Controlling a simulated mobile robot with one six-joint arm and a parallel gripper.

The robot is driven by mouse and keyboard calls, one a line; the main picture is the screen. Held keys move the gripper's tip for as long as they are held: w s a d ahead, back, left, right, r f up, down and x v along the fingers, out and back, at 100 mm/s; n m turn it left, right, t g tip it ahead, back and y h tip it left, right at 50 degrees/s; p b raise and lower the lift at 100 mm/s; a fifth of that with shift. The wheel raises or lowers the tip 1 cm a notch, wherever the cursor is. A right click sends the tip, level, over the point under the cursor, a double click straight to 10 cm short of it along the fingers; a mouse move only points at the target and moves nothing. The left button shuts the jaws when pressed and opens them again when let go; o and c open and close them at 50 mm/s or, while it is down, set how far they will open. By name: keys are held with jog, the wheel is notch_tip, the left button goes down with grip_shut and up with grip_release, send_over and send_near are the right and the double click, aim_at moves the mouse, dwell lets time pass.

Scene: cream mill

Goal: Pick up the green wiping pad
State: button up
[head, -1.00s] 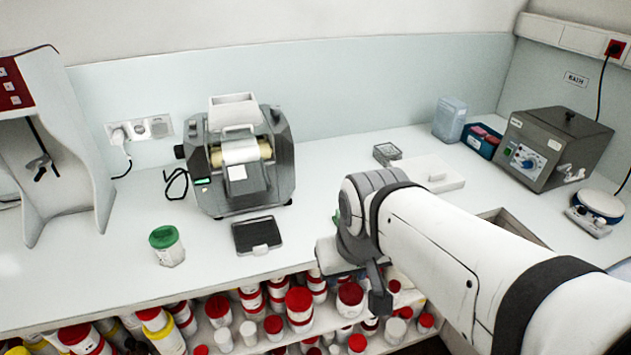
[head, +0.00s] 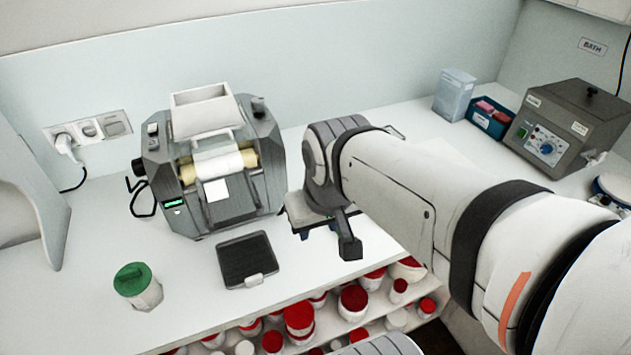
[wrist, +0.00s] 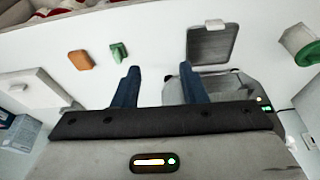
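The green wiping pad (wrist: 119,52) lies on the white bench in the wrist view, just beyond the tip of my gripper's left finger and left of the gap between the fingers. It looks small and partly upright; its exact pose is hard to tell. My gripper (wrist: 158,68) is open, with two blue fingers apart and nothing between them. In the head view my arm reaches over the bench to the right of the mill, and the pad is hidden behind the arm.
An orange pad (wrist: 80,60) lies left of the green one. A dark tray (head: 250,258) lies before the roller mill (head: 215,165). A green-lidded jar (head: 137,288) stands left of it. A bath unit (head: 565,125) stands far right. Jars fill the shelf below.

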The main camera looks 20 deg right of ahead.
jog(key=shift+o, duration=0.8)
jog(key=shift+w+f, duration=0.15)
jog(key=shift+w, duration=0.05)
jog(key=shift+o, duration=1.2)
jog(key=w+d+f+g+b, duration=0.2)
jog(key=w+d+f+b, duration=0.2)
jog(key=w+d+f, duration=0.1)
jog(key=shift+w+f+b, duration=0.35)
jog(key=shift+w+f, duration=0.1)
jog(key=shift+w, duration=0.55)
jog(key=shift+n+g, duration=0.4)
jog(key=shift+g, duration=0.3)
jog(key=w+d+f+b, duration=0.1)
jog(key=d+f, duration=0.1)
jog(key=w+d+f+b, duration=0.1)
jog(key=w+d+f, duration=0.3)
jog(key=shift+w+d+f+b, duration=0.1)
jog(key=shift+d+f+b, duration=0.1)
jog(key=shift+f+b, duration=0.2)
jog(key=shift+w+d+f, duration=0.1)
jog(key=shift+d+f, duration=0.05)
jog(key=shift+f, duration=1.7)
jog(key=shift+w+d+f, duration=0.1)
jog(key=shift+f, duration=1.75)
